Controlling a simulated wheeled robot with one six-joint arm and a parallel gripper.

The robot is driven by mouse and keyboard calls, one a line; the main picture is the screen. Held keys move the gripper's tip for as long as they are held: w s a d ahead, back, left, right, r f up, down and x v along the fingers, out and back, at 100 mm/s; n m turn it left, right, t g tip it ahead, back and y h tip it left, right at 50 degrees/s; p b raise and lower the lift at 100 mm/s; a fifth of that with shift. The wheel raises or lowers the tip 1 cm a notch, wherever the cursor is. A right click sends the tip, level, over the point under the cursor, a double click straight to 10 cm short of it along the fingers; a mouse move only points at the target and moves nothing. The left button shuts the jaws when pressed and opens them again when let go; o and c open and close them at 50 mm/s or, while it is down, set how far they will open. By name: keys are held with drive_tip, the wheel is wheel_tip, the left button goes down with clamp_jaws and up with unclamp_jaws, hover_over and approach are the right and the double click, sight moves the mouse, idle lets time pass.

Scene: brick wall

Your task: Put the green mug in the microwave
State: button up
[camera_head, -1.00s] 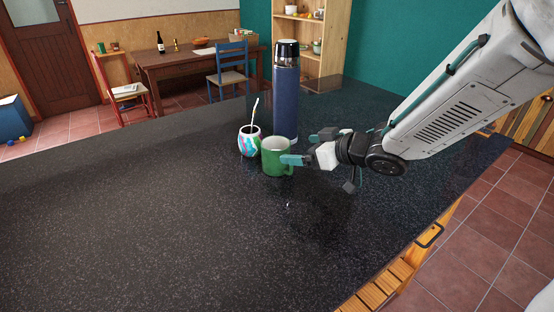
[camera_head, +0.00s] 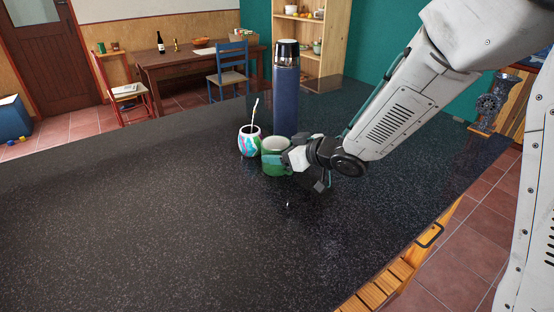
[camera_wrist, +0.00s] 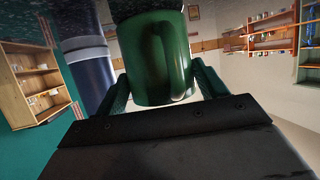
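The green mug (camera_head: 273,146) stands upright on the dark counter, with its right side partly hidden by my gripper (camera_head: 285,155). In the wrist view the mug (camera_wrist: 158,62) fills the space between my two teal fingers (camera_wrist: 160,85), its handle facing the palm. The fingers straddle the mug, one on each side. They look spread around it; I cannot tell whether either touches. No microwave is in view.
A tall blue flask (camera_head: 285,95) stands just behind. The dark speckled counter (camera_head: 140,220) is clear in front and to the left.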

drive_tip(key=c, duration=0.8)
drive_tip(key=shift+r, duration=0.1)
